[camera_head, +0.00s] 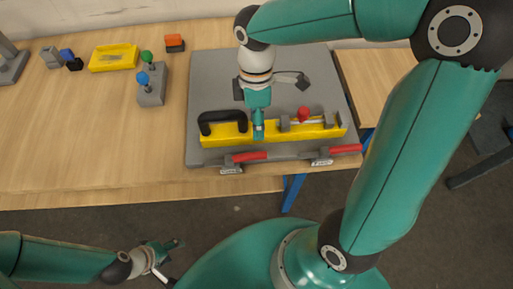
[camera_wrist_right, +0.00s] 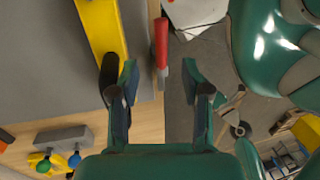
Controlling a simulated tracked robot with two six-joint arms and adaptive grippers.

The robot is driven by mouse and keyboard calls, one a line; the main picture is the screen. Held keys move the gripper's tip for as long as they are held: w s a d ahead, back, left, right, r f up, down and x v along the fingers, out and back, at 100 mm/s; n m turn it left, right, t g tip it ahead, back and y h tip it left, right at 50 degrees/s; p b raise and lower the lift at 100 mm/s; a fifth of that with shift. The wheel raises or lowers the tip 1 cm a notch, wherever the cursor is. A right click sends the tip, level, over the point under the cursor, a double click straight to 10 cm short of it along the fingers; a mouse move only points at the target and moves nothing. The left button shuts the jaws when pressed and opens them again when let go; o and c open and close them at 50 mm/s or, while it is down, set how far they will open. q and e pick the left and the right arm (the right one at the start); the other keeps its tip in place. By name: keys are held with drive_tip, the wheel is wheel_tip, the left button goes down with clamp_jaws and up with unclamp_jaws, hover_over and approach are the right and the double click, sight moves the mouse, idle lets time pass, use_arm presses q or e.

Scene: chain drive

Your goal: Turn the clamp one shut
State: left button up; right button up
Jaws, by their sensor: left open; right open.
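Two clamps with red handles sit along the front edge of a grey plate (camera_head: 215,75): a left clamp (camera_head: 248,157) and a right clamp (camera_head: 338,150). Each has a small white label, too small to read. Both red handles lie roughly flat along the edge. My right gripper (camera_head: 258,134) points down over the yellow bar, just behind the left clamp. In the right wrist view its fingers (camera_wrist_right: 160,72) are open, and the left clamp's red handle (camera_wrist_right: 161,42) shows between them, apparently beyond the tips; contact cannot be told. My left gripper (camera_head: 167,262) is open and empty, low in front of the table.
A yellow bar (camera_head: 215,140) with a black handle (camera_head: 222,118) and a red knob (camera_head: 303,113) lies on the plate. A yellow tray (camera_head: 114,57), a block with green and blue knobs (camera_head: 152,90) and small blocks stand left. The front left of the table is clear.

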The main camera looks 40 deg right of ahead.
sight(258, 153)
drive_tip(key=f, duration=0.3)
drive_tip(key=s+f, duration=0.1)
drive_tip(key=f, duration=0.2)
drive_tip(key=s+a+f, duration=0.1)
drive_tip(key=f, duration=0.3)
drive_tip(key=shift+w, duration=0.1)
clamp_jaws()
